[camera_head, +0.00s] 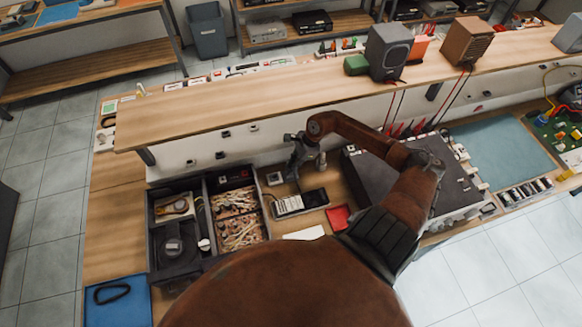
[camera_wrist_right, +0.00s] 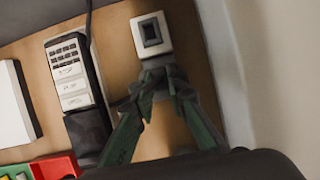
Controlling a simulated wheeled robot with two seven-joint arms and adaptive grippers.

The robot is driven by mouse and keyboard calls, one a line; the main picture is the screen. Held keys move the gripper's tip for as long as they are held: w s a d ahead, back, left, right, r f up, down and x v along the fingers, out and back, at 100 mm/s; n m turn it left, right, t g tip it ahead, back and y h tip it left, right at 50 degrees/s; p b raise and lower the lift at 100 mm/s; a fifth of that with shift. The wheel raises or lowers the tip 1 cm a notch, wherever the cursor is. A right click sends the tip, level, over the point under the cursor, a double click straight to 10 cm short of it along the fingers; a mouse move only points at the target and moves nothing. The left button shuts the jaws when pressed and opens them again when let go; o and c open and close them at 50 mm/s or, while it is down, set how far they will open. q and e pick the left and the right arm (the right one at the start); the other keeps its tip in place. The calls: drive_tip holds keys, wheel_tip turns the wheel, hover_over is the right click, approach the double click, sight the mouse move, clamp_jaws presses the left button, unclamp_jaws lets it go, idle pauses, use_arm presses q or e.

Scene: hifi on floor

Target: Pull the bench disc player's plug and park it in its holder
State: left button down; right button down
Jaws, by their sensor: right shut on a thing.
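My right gripper (camera_head: 303,165) hangs over the bench near the wall panel. In the right wrist view its fingers (camera_wrist_right: 160,84) are closed on a small dark piece, probably the plug (camera_wrist_right: 155,76), mostly hidden between the fingertips. Just beyond the fingertips is a small pale block with a dark square recess (camera_wrist_right: 152,34), which looks like the holder; it also shows in the head view (camera_head: 274,178). I cannot tell whether plug and block touch. A large dark-topped unit (camera_head: 360,172), possibly the disc player, sits right of the gripper. My left gripper is not in view.
A black-and-white handheld device (camera_head: 300,204) with a dark cord lies beside the block. A dark divided tray (camera_head: 206,222) stands to its left, and a red box (camera_head: 339,218) to its right. The wooden shelf (camera_head: 220,107) overhangs behind. Wall sockets (camera_head: 220,155) line the panel.

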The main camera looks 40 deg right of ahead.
idle(0.4)
drive_tip(key=c, duration=1.8)
unclamp_jaws()
drive_tip(key=shift+w+a+r+p+v, duration=0.2)
drive_tip(key=shift+p+v, duration=0.3)
drive_tip(key=shift+v, duration=2.25)
drive_tip(key=shift+w+a+r+p+v, duration=0.15)
drive_tip(key=shift+a+p+v, duration=0.3)
drive_tip(key=shift+v, duration=2.3)
drive_tip(key=shift+w+a+r+p+v, duration=0.15)
drive_tip(key=shift+p+v, duration=0.45)
drive_tip(key=shift+v, duration=2.15)
drive_tip(key=shift+f, duration=0.1)
